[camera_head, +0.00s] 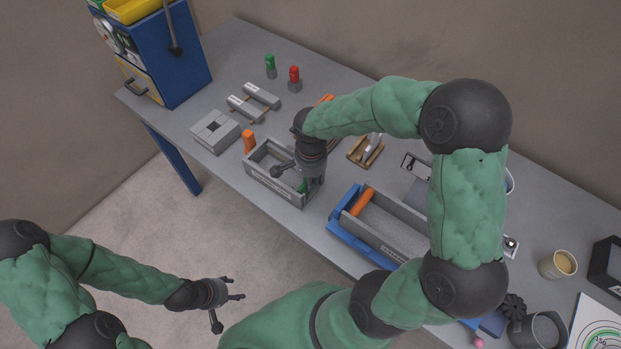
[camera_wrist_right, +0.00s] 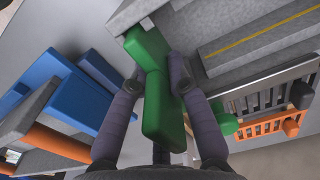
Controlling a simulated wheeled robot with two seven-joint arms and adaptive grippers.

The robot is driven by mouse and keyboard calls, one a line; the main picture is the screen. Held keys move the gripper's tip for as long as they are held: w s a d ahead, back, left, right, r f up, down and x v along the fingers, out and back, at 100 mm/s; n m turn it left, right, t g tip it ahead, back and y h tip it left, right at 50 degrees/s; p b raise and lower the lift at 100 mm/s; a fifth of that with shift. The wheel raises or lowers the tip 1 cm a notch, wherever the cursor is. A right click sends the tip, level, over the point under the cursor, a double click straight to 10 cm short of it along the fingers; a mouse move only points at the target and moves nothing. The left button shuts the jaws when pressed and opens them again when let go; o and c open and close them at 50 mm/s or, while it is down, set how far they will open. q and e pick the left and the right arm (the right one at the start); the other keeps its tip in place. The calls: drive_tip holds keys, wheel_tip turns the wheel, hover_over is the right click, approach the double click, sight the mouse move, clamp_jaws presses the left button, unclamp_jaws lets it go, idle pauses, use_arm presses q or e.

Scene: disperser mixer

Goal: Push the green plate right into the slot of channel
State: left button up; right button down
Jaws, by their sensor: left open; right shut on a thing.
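The green plate (camera_wrist_right: 162,108) is between the two fingers of my right gripper (camera_wrist_right: 155,72) in the right wrist view. My right gripper is shut on it. In the head view my right gripper (camera_head: 311,182) is low over the right end of a grey open-topped channel (camera_head: 262,178), and a bit of green (camera_head: 303,186) shows beside its fingers. In the wrist view the far end of the plate meets the grey channel wall (camera_wrist_right: 135,14); how deep it sits in the slot is hidden. My left gripper (camera_head: 236,289) is open and empty, off the table's front edge.
A blue tray (camera_head: 345,236) with a grey box (camera_head: 385,243) and orange cylinder (camera_head: 362,202) stands right of the channel. A cup (camera_head: 557,264) is at right.

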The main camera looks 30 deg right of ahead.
drive_tip(key=shift+f+b, duration=0.55)
drive_tip(key=shift+f, duration=0.15)
drive_tip(key=c, duration=1.1)
unclamp_jaws()
wheel_tip(320, 180, up, 12)
